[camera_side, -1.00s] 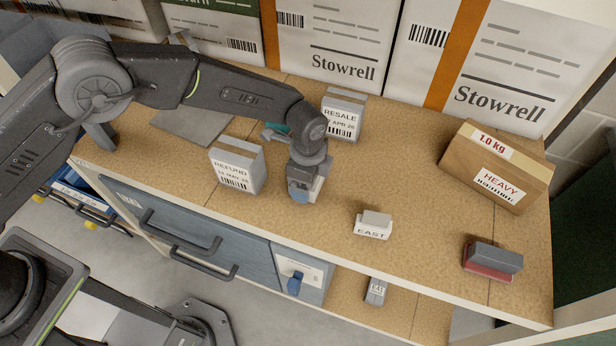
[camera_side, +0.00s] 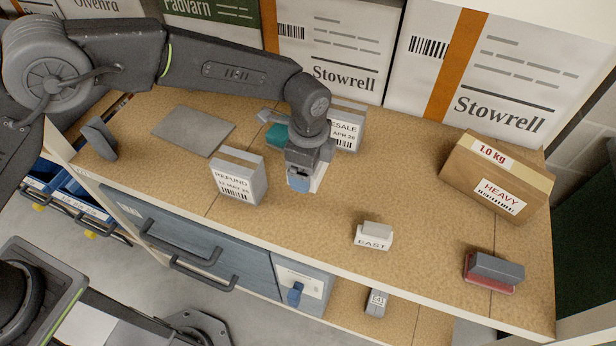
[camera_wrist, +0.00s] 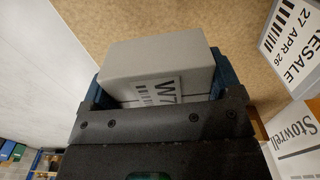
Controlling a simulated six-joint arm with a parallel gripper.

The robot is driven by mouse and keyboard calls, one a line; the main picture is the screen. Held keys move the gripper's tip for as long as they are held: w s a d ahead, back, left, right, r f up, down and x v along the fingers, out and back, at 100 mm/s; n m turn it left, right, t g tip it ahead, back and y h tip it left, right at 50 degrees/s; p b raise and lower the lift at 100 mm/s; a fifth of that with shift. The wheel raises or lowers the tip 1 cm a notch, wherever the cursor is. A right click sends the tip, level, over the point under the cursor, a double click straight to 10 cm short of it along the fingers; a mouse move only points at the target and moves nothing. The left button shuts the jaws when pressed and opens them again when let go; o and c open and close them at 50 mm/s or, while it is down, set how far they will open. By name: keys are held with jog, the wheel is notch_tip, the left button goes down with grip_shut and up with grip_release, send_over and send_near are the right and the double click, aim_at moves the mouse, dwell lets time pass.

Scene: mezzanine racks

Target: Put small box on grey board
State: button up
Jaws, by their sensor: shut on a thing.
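The small box (camera_wrist: 155,65) is light grey with a label starting "W7" in the wrist view. My gripper (camera_side: 306,181) is shut on it, with its teal-blue fingers on either side. In the side view, only a pale sliver of the small box (camera_side: 319,178) shows beside the fingers. I cannot tell how far it is above the wooden top. The grey board (camera_side: 194,131) lies flat and bare on the wooden top, left of and behind my gripper.
The RESALE box (camera_side: 347,130) and a teal-grey object (camera_side: 277,136) are close behind my gripper. The EAST block (camera_side: 373,237), a red-based stamp (camera_side: 492,272) and a HEAVY carton (camera_side: 496,175) are to the right.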

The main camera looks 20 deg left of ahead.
jog(key=shift+r, duration=0.9)
jog(key=shift+s+a+r+n, duration=0.15)
jog(key=shift+s+r+n, duration=0.15)
jog(key=shift+r, duration=0.15)
jog(key=s+a+r+n, duration=0.6)
jog(key=s+a+n, duration=0.1)
jog(key=s+a, duration=0.15)
jog(key=w+a+f+m, duration=0.2)
jog(key=w+a, duration=0.2)
jog(key=a, duration=0.8)
jog(key=w+a+f+m, duration=0.1)
jog(key=w+a+m, duration=0.2)
jog(key=a, duration=0.9)
jog(key=w+a+f+m, duration=0.2)
jog(key=w+a, duration=0.2)
jog(key=a, duration=0.9)
send_over(192, 128)
notch_tip(192, 128, down, 7)
jog(key=shift+r, duration=0.1)
jog(key=shift+f, duration=1.95)
jog(key=shift+f, duration=0.15)
